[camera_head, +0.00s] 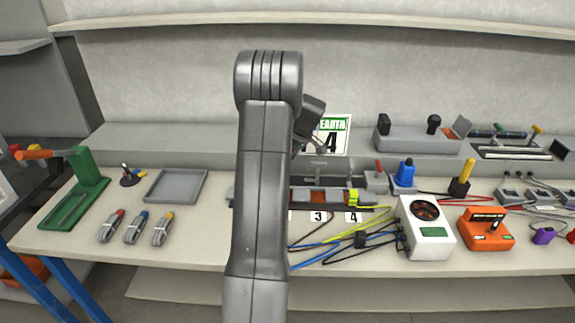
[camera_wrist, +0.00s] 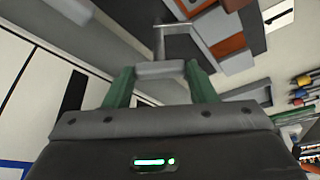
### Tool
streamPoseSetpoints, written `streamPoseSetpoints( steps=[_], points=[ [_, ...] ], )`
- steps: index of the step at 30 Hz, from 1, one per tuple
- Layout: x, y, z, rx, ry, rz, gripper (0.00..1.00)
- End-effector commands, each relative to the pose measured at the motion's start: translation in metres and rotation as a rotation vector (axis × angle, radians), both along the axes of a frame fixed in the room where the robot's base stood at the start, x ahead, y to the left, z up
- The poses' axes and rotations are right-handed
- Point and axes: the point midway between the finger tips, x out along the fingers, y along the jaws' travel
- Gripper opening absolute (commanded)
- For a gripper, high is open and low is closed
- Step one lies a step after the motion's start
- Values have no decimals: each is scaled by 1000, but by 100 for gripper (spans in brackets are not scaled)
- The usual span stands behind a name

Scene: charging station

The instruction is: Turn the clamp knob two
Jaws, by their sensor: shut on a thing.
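In the wrist view the green fingers of my gripper (camera_wrist: 161,72) are shut on a grey clamp knob (camera_wrist: 158,69), one finger on each side. A thin bent metal rod shows just beyond it. No number can be read at this knob. In the head view my arm hides the gripper and the left part of the clamp row (camera_head: 333,196). Labels 3 (camera_head: 318,216) and 4 (camera_head: 353,217) show at the front of the row. A label for position two cannot be clearly seen.
A white box with a fan (camera_head: 426,228) and an orange device (camera_head: 485,229) stand right of the clamps. Loose cables (camera_head: 345,240) lie in front. A grey tray (camera_head: 176,186) and several cable bundles (camera_head: 134,228) lie at left. A grey ledge (camera_head: 200,143) runs behind.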

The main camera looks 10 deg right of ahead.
Motion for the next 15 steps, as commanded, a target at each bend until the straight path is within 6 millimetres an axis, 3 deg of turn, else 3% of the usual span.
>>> streamPoseSetpoints(
  steps=[15],
  points=[
    [2,-3,0,-2,0,303,28]
  ],
)
